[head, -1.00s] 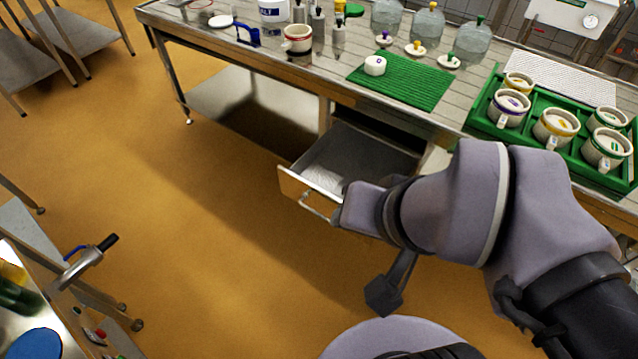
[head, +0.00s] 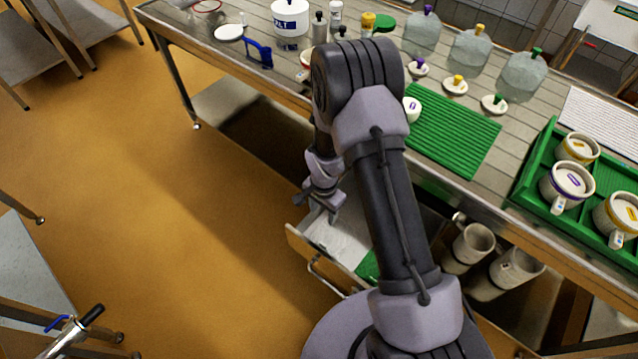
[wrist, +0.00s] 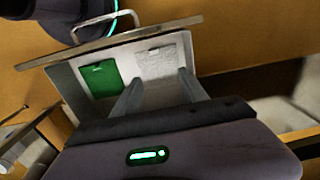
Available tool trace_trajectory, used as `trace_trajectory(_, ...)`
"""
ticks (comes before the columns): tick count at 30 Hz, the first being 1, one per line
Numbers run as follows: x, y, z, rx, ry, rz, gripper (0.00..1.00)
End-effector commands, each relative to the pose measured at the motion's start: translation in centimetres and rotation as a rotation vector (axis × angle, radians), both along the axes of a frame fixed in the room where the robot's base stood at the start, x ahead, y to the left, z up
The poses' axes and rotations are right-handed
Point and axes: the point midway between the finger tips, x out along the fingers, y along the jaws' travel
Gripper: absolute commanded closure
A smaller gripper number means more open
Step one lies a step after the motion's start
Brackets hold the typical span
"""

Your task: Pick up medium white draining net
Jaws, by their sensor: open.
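A white net (wrist: 163,58) lies flat in the open drawer (wrist: 66,90), beside a green net (wrist: 100,80). In the head view the drawer (head: 318,268) stands out from under the bench, and part of the green net (head: 368,266) shows behind my arm. The white net is hard to tell from the pale drawer floor there. My gripper (wrist: 160,78) is open and empty, its fingers pointing into the drawer towards the white net. In the head view my gripper (head: 322,208) is over the drawer's far left part. Which size the white net is, I cannot tell.
The bench top above the drawer holds a green ribbed mat (head: 455,130), a green tray (head: 535,180) with several moulds and several glass jars. Two beige cylinders (head: 472,246) stand under the bench, right of the drawer.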

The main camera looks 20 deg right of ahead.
Motion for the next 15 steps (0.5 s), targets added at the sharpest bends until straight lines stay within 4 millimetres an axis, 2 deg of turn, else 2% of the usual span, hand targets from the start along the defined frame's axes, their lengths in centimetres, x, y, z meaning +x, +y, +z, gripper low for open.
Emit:
trace_trajectory(1,-0.5,0.0,-1.3,-0.001,0.013,-0.008,0.49)
trace_trajectory(5,-0.9,0.0,-4.3,-0.002,0.021,-0.018,0.49)
trace_trajectory(12,-1.0,0.0,-11.7,-0.002,0.022,-0.017,0.49)
trace_trajectory(15,-1.0,0.0,-13.6,-0.002,0.022,-0.018,0.49)
